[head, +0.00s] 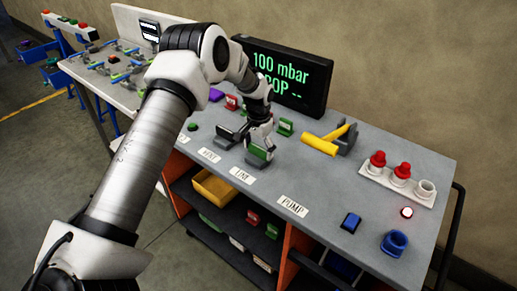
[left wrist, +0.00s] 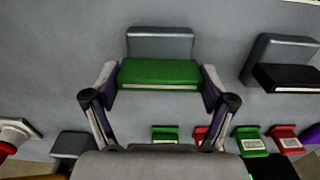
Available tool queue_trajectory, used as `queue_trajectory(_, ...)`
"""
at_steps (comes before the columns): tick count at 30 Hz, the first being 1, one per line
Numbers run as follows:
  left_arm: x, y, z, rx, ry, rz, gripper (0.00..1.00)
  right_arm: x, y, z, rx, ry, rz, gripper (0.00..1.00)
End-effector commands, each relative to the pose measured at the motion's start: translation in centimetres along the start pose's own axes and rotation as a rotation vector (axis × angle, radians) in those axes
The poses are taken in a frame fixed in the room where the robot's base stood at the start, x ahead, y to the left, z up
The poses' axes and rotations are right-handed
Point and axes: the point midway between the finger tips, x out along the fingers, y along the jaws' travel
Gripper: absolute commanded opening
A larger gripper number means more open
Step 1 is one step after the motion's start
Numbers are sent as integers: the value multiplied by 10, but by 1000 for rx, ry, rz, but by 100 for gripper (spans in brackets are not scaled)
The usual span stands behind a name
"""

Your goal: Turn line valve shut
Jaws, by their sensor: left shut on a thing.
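The line valve's green handle (head: 257,153) sits behind the LINE label (head: 243,176) on the grey bench. My left gripper (head: 259,145) comes down over it and partly hides it. In the left wrist view the green handle (left wrist: 160,72) is a wide bar with a pale front strip, in front of a grey block (left wrist: 160,42). The fingers of my left gripper (left wrist: 159,84) are closed on its two ends. My right gripper is not in view.
A black-handled valve (head: 226,134) stands left, by another label (head: 210,155). A yellow-handled pump (head: 320,145) stands right. The display (head: 287,75) reads 100 mbar. A white rack (head: 397,185) with red knobs, a blue button (head: 351,222) and a blue holder (head: 395,243) are farther right.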

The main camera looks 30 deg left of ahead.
Motion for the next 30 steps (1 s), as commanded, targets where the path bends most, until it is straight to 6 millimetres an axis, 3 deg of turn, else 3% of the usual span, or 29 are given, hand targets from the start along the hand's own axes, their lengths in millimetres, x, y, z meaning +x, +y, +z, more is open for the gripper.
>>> queue_trajectory(4,2,1,1,2,-5,1,48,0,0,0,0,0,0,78)
queue_trajectory(5,2,1,1,2,-5,1,94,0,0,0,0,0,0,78)
queue_trajectory(6,2,1,1,2,-4,1,100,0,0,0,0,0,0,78)
queue_trajectory(19,-8,0,0,0,0,0,100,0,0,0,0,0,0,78)
queue_trajectory(23,-33,0,-1,0,2,0,100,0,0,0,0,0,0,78)
queue_trajectory(30,-94,0,-1,1,2,-1,100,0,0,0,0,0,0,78)
